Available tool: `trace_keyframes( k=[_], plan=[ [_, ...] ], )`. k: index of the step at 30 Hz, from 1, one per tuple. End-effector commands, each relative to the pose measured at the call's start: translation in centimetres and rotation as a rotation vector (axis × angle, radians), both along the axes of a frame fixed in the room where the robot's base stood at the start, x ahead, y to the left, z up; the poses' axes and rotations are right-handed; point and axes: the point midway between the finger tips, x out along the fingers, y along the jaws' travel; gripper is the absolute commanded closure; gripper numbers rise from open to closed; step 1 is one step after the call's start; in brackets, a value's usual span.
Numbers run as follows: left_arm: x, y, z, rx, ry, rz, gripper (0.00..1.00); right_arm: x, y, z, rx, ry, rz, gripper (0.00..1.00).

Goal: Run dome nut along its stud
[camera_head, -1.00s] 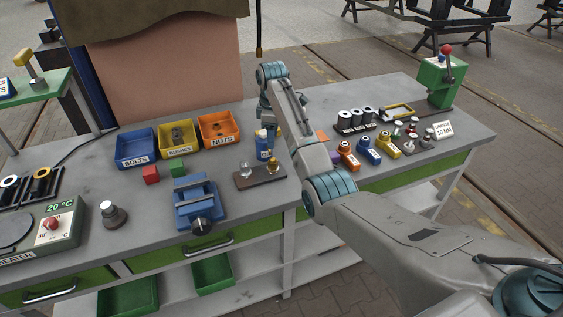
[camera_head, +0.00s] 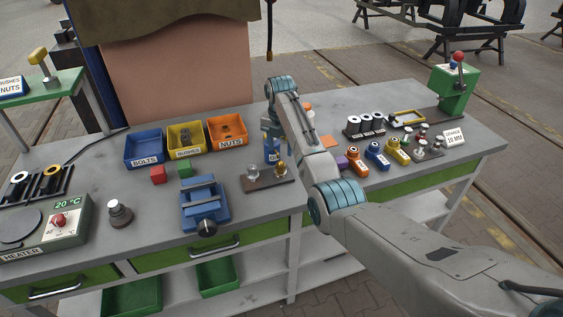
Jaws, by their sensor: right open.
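A dark brown board (camera_head: 268,184) lies on the bench, right of the blue vise. A silver, round-topped piece (camera_head: 253,172) stands at its left end and a brass-coloured piece (camera_head: 281,168) at its right end. The brass one looks like the dome nut, but it is too small to tell how it sits on its stud. My right gripper (camera_head: 279,153) is open and points down just above the brass piece. My own forearm partly hides it, so I cannot tell whether the fingers touch the brass piece. My left gripper is out of view.
A blue bottle (camera_head: 270,151) stands close behind the board. The blue vise (camera_head: 204,205) is to the left. Bolts (camera_head: 143,162), bushes (camera_head: 186,151) and nuts (camera_head: 231,143) bins stand behind. Several coloured parts (camera_head: 376,156) sit to the right, past my arm.

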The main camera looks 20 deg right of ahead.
Motion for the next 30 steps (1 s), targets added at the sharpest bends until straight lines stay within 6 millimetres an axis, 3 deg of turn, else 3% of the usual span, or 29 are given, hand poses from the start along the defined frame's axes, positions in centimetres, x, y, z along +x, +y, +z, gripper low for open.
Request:
trace_keyframes(
  k=[6, 12, 24, 30],
  plan=[
    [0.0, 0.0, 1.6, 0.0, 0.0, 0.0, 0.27, -0.1, 0.0, -4.0, 0.0, 0.004, -0.002, 0.51],
    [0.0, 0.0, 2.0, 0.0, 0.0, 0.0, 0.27, 0.0, 0.0, -6.7, 0.0, 0.001, -0.002, 0.51],
    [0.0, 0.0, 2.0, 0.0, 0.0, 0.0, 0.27, 0.0, -0.1, -7.6, 0.0, 0.0, -0.003, 0.51],
    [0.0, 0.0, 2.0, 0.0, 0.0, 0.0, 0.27, 0.0, -0.1, -7.5, 0.0, 0.0, -0.003, 0.9]
  ],
)
